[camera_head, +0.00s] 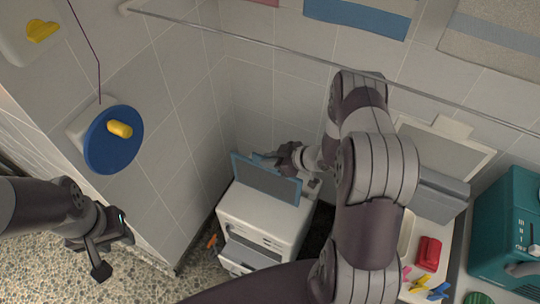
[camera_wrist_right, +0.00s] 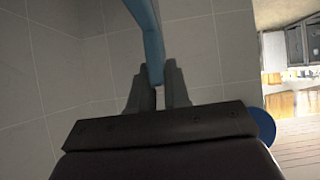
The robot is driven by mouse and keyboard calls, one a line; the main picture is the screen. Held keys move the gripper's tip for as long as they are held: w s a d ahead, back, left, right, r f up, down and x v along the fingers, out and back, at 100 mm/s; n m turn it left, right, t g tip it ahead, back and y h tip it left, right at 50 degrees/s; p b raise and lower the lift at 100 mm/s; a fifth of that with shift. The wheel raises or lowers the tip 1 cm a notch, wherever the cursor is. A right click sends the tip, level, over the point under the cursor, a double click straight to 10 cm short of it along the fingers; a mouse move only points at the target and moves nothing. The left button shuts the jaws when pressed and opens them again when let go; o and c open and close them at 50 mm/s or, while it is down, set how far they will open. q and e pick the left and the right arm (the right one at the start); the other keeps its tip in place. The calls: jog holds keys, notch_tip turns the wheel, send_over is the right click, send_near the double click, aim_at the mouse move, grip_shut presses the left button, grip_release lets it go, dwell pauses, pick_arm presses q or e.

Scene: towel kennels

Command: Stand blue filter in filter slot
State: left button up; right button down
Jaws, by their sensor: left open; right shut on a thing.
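The blue filter (camera_head: 266,180) is a grey panel with a blue frame. It looks upright, slightly tilted in the picture, over the top of a white appliance (camera_head: 262,216). My right gripper (camera_head: 281,157) is shut on the filter's upper edge. In the right wrist view the blue frame (camera_wrist_right: 148,38) runs between the two fingers (camera_wrist_right: 158,82). I cannot tell whether the filter's lower edge touches the appliance or sits in a slot. No filter slot can be made out. My left gripper (camera_head: 103,254) is open and empty at the lower left, away from the filter.
A blue disc (camera_head: 104,146) with a yellow peg hangs on the left wall. A rail (camera_head: 270,46) crosses above. A red item (camera_head: 428,254), coloured clips (camera_head: 420,285) and a teal machine (camera_head: 508,232) stand at right. Tiled walls close in behind the appliance.

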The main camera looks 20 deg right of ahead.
pick_arm(q)
jog(key=f+b, duration=0.4)
jog(key=shift+s+a+f, duration=0.15)
jog(key=shift+s+f, duration=0.05)
jog(key=shift+s, duration=0.2)
pick_arm(e)
jog(key=w+d+f, duration=0.2)
jog(key=w+d, duration=0.3)
jog(key=d, duration=0.1)
jog(key=shift+w+d+f, duration=0.25)
jog(key=shift+w+d, duration=0.1)
jog(key=shift+d, duration=0.05)
pick_arm(q)
jog(key=shift+r, duration=0.2)
pick_arm(e)
jog(key=shift+s, duration=0.15)
pick_arm(q)
jog(key=shift+f, duration=0.1)
pick_arm(e)
jog(key=shift+f, duration=0.1)
pick_arm(q)
jog(key=shift+f+b, duration=0.85)
jog(key=shift+b, duration=0.05)
pick_arm(e)
jog(key=shift+f, duration=1.45)
